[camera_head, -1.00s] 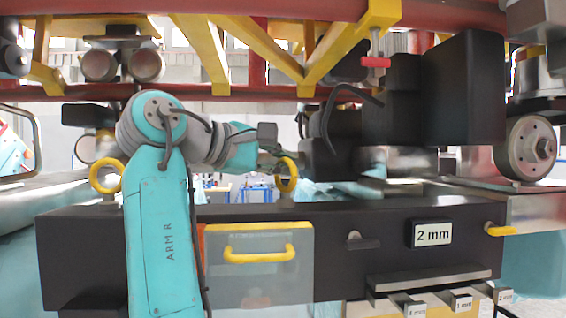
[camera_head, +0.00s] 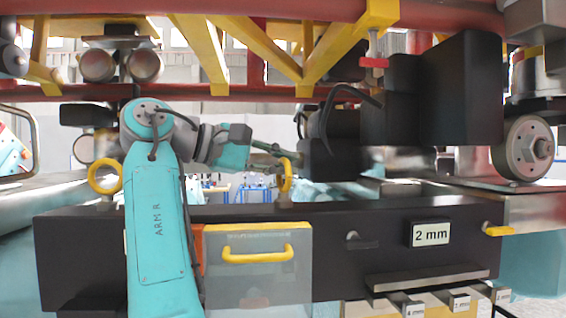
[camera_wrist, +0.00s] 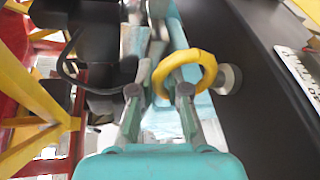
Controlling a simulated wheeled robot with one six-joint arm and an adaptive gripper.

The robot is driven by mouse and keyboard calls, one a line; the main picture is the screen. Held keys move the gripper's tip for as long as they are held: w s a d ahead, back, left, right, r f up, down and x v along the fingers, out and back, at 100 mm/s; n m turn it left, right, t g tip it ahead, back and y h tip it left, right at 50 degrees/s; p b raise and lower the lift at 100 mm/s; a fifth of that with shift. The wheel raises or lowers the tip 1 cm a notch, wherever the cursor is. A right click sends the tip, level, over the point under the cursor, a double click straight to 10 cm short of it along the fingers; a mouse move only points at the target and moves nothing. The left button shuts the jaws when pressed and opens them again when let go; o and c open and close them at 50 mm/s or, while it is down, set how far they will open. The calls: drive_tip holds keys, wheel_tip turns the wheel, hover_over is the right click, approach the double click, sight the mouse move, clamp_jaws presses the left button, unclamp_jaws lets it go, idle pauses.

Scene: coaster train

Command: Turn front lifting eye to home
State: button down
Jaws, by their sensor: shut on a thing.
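Two yellow lifting eyes stand on top of the black beam. One ring (camera_head: 286,176) is right of my arm, and the other ring (camera_head: 105,176) is left of it; I cannot tell from a label which is the front one. My gripper (camera_head: 281,160) is at the right ring, shut on its upper part. In the wrist view the same yellow ring (camera_wrist: 186,72) lies between and in front of my fingers (camera_wrist: 158,92). The ring shows narrower than the left one in the head view, turned partly edge-on.
The black beam (camera_head: 340,250) carries a "2 mm" plate (camera_head: 430,234) and a clear box with a yellow handle (camera_head: 257,253). A dark block (camera_head: 335,160) stands close right of the ring. Yellow braces and red rails (camera_head: 290,92) hang above.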

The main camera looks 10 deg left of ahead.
drive_tip(key=c, duration=1.2)
unclamp_jaws()
drive_tip(key=shift+w+a, duration=0.1)
drive_tip(key=v, duration=1.2)
drive_tip(key=shift+r, duration=0.1)
